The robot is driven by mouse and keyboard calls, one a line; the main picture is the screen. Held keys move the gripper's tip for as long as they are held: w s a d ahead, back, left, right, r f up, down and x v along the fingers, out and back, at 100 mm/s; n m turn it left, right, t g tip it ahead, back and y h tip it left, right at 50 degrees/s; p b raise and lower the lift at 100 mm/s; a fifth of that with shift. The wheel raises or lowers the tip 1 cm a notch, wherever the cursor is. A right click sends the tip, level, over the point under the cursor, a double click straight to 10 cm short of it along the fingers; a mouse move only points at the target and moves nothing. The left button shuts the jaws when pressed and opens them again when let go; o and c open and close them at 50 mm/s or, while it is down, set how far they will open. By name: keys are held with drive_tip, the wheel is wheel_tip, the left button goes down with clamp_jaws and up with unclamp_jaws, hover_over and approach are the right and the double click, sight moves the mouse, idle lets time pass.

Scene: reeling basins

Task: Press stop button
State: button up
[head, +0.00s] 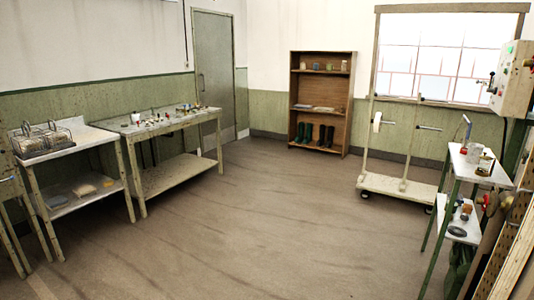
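A pale control box (512,80) is fixed high at the right edge of the head view, beside the window. Dark lever-like parts stick out from the box's left side. The box is partly cut off by the frame. My gripper is not in view.
Below the box stands a narrow green-legged table (484,166) with small items. A wheeled rack (395,188) stands before the window. A wooden shelf (320,98) holds boots. Two worktables (170,122) line the left wall. The middle floor (250,220) is clear.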

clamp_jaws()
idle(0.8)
